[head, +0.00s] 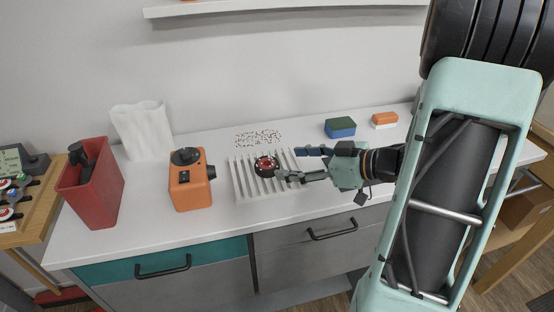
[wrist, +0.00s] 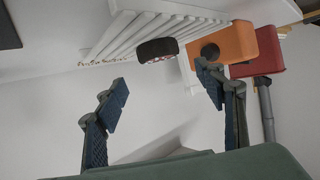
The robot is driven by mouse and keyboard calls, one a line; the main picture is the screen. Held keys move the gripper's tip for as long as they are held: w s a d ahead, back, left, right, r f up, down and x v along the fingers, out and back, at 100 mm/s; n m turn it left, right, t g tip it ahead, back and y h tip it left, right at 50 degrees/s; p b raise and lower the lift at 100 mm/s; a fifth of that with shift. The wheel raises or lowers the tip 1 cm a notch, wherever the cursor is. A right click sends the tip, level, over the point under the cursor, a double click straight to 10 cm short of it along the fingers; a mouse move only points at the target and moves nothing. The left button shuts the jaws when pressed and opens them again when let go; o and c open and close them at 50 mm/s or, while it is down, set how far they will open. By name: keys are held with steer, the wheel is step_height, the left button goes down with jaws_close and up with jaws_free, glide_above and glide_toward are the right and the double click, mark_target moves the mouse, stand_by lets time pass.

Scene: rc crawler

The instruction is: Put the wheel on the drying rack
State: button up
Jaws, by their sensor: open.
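The wheel (head: 266,165) has a black tyre and a red hub. It rests on the white slatted drying rack (head: 240,190), near the middle of the slats. How deep it sits between the slats I cannot tell. My gripper (head: 290,164) is open and empty, just to the right of the wheel in the head view, its fingers pointing left. In the wrist view, the wheel (wrist: 157,50) is against the rack (wrist: 125,36), beyond and apart from the open fingers of my gripper (wrist: 163,85).
An orange boxy device (head: 190,188) stands left of the rack, with a red bin (head: 92,190) and a white crinkled container (head: 143,130) farther left. A speckled patch (head: 258,138) lies behind the rack. A blue-green block (head: 340,128) and an orange-white block (head: 384,120) are back right.

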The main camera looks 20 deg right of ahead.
steer(key=shift+v, duration=1.6)
